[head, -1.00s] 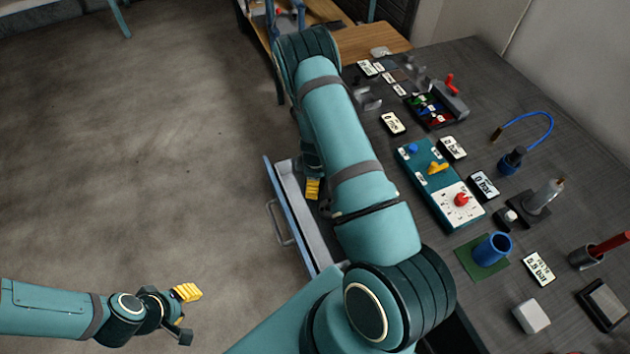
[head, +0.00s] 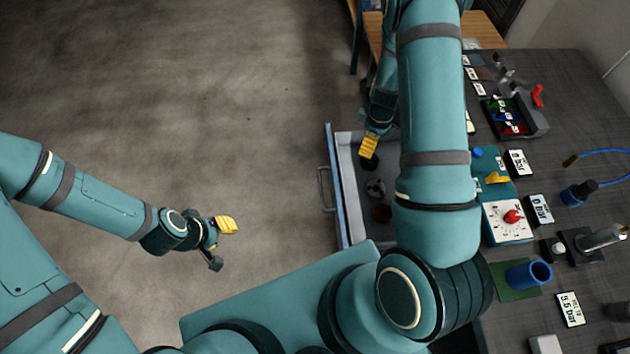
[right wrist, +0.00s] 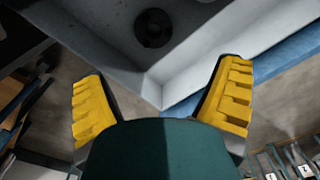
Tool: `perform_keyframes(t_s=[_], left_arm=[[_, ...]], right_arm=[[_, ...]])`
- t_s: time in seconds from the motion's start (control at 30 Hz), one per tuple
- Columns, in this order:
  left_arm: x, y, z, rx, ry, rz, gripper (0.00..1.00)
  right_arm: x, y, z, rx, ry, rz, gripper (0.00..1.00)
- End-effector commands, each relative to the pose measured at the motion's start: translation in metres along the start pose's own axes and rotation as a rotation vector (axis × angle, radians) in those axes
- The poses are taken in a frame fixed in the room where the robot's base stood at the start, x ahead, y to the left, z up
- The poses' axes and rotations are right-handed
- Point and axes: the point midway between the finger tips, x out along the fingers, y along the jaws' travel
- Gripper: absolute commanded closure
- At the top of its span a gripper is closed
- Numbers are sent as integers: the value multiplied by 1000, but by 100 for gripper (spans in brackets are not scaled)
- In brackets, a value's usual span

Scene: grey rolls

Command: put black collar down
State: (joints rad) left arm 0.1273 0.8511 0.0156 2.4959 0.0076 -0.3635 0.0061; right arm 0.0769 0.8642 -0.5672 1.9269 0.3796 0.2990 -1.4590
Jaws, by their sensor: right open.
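The black collar (right wrist: 153,28) is a dark ring lying flat on the floor of the open drawer, near a corner, in the right wrist view. In the head view a dark round shape (head: 369,163) shows in the drawer just below my right gripper (head: 369,148); it looks like the same collar. My right gripper is open in the right wrist view (right wrist: 162,85), its yellow fingers wide apart with nothing between them and the collar beyond the tips. My left gripper (head: 222,244) hangs over bare floor, its fingers apart and empty.
The bench (head: 560,110) carries a control box (head: 507,222), a blue cup (head: 529,273) and several labels. My right arm hides part of it.

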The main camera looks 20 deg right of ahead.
Motion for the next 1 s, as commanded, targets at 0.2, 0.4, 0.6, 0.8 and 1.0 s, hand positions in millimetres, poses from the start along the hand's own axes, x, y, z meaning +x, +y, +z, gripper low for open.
perform_keyframes(t_s=[0.2,0.4,0.6,0.8,1.0], left_arm=[[0,0,0,0,0,0,59],[0,0,0,0,-1,0,59],[0,0,0,0,-1,0,59],[0,0,0,0,-1,0,59],[0,0,0,0,0,0,59]], right_arm=[[20,-79,-28,224,41,-39,11],[20,-170,-59,485,126,-107,11],[4,-241,-79,690,205,-210,11],[-10,-276,-87,802,242,-282,11],[-12,-280,-88,818,245,-293,11]])
